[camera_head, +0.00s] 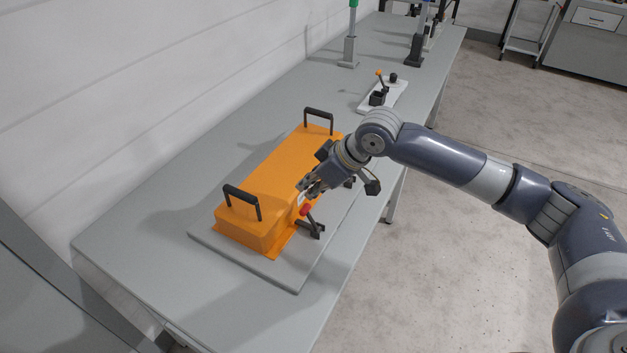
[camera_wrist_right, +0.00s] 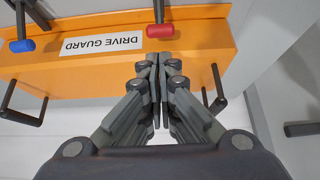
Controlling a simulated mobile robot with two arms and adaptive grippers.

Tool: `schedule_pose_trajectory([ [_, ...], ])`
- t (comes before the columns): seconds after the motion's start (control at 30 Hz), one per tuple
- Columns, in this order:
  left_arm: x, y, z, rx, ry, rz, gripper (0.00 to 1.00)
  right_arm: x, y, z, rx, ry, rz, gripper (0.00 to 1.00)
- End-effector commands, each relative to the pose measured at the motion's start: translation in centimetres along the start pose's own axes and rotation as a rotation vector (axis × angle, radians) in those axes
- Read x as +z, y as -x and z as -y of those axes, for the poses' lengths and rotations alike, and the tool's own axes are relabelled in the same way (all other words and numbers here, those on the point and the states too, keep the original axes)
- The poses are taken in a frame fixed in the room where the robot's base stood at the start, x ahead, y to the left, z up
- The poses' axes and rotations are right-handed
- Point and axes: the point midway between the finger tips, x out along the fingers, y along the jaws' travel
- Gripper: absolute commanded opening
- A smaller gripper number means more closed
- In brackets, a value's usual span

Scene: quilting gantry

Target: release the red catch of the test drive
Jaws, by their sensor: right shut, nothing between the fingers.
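The test drive's orange guard box (camera_head: 285,175) lies on a grey board on the bench, with a black handle at each end. Its label, DRIVE GUARD (camera_wrist_right: 101,43), reads upside down in the right wrist view. The red catch (camera_head: 305,210) is a red-tipped lever on a black base at the box's near right side; its red tip (camera_wrist_right: 160,31) also shows in the right wrist view. My right gripper (camera_head: 302,187) is shut and empty, beside the box just above the red catch in the head view, apart from its red tip. My left gripper is out of view.
A blue-tipped catch (camera_wrist_right: 23,45) sits farther along the same side. A white plate (camera_head: 384,97) with a small orange-tipped lever stands behind the box, with upright posts (camera_head: 348,52) farther back. The bench's near left part (camera_head: 150,230) is clear.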

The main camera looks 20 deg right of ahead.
Motion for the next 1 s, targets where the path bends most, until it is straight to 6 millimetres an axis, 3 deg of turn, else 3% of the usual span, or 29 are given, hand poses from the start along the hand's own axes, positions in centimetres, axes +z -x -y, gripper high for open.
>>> schedule_pose_trajectory([
  [0.2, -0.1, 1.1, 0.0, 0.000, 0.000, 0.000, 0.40, -0.1, -3.8, 0.1, -0.002, 0.001, 0.002, 0.00],
  [0.4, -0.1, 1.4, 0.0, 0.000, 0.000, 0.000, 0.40, 0.0, -5.6, 0.1, -0.001, 0.001, 0.001, 0.00],
  [1.0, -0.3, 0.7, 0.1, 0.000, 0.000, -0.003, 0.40, -0.5, -6.5, -0.6, 0.000, 0.001, -0.024, 0.00],
])
